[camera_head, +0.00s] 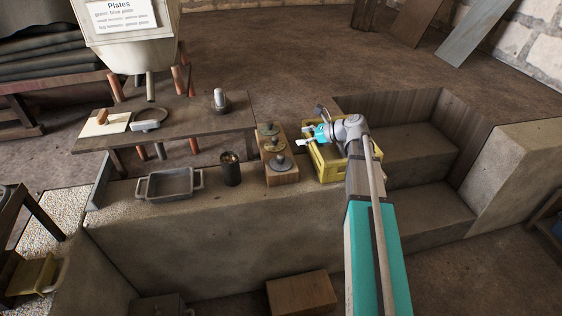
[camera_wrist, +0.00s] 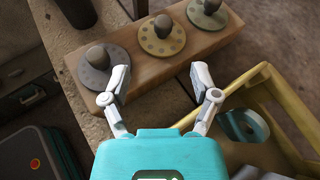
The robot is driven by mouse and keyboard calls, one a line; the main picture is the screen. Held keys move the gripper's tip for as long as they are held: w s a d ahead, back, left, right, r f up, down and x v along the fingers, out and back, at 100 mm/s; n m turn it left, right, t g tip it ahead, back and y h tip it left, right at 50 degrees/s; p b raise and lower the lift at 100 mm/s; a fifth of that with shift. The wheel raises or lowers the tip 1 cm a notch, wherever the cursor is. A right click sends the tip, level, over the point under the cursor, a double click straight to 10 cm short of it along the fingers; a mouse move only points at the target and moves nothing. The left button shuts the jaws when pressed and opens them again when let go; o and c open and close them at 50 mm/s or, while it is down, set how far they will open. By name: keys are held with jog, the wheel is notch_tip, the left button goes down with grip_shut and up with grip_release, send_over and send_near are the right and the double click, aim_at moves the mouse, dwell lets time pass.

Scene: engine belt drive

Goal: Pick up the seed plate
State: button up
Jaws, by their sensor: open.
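Three round plates with knobs sit in a row on a wooden block (camera_wrist: 150,78): a dark grey one (camera_wrist: 94,75), a tan one with a ring of holes (camera_wrist: 178,45), and a grey-green one (camera_wrist: 222,19). In the head view they are the near grey plate (camera_head: 280,162), the middle tan plate (camera_head: 274,145) and the far plate (camera_head: 267,129). I cannot tell which is the seed plate. My gripper (camera_wrist: 161,70) is open and empty, its fingertips apart near the block's side below the tan plate. In the head view my gripper (camera_head: 304,135) is right of the block.
A dark cup (camera_head: 231,172) and a grey tray (camera_head: 169,184) stand left on the stone ledge. The sign (camera_head: 121,14) is mostly too small to read.

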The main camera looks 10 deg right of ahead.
jog(key=a+n+g+p, duration=0.1)
jog(key=n, duration=0.3)
jog(key=a+r+n+g+h+p, duration=0.1)
jog(key=n+p, duration=0.1)
jog(key=n, duration=0.2)
jog(key=a+n+g+h+p, duration=0.1)
jog(key=n+p, duration=0.1)
jog(key=n, duration=0.2)
jog(key=shift+s+a+r, duration=0.3)
jog(key=shift+s, duration=0.05)
jog(key=a+n+p, duration=0.1)
jog(key=n+p, duration=0.2)
jog(key=n, duration=0.2)
notch_tip(320, 180, up, 8)
jog(key=n+g+h+p, duration=0.6)
jog(key=n+p, duration=0.6)
jog(key=n, duration=1.5)
send_over(281, 156)
jog(key=d, duration=0.2)
jog(key=t+h, duration=0.1)
jog(key=shift+w+a+f, duration=0.15)
jog(key=shift+a, duration=0.1)
jog(key=shift+f+b, duration=0.2)
jog(key=shift+b, duration=0.2)
jog(key=f+b, duration=0.5)
jog(key=a+f+b, duration=0.1)
jog(key=f+b, duration=0.2)
jog(key=shift+f, duration=0.15)
